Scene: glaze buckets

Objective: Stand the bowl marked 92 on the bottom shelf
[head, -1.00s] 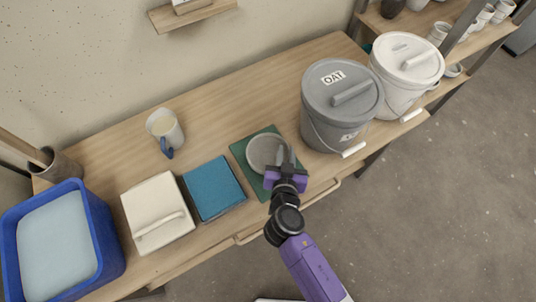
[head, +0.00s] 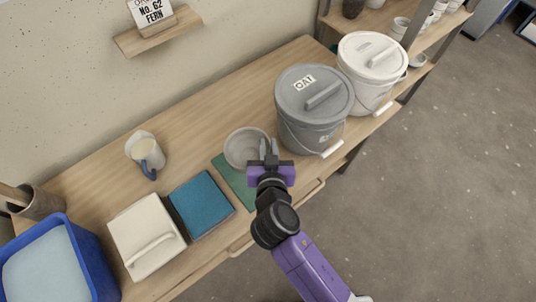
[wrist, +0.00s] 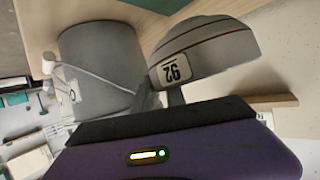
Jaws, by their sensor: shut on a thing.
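The grey bowl marked 92 (head: 243,150) is held at its near rim by my gripper (head: 268,150). It appears raised above the green mat (head: 236,183) on the workbench. In the wrist view the bowl (wrist: 215,50) shows its rounded side, a dark stripe and the label 92, upside down in that picture. The gripper's fingers (wrist: 160,98) are shut on its rim. A shelving unit (head: 405,32) with cups and small bowls stands at the upper right; its lowest level is not clearly visible.
A grey lidded bucket marked OAT (head: 313,108) and a white lidded bucket (head: 371,68) stand right of the bowl. Floor at right is clear.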

